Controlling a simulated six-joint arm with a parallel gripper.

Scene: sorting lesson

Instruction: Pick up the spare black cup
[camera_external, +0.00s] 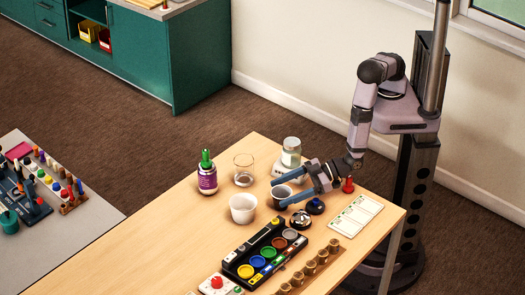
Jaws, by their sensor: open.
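A dark, black-looking cup (281,197) stands upright on the wooden table (190,235), right of a white cup. My gripper (279,193) comes in from the right, with its two blue fingers spread apart on either side of the dark cup. The fingers are open; whether they touch the cup cannot be told from this angle. Part of the cup is hidden by the fingers.
Close by are a white cup (243,208), a clear glass (243,167), a purple bottle (207,178), a jar (291,152), two dark round items (300,221) and a small red item (348,185). A paint tray (242,270) and a white card (355,214) lie nearer the front.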

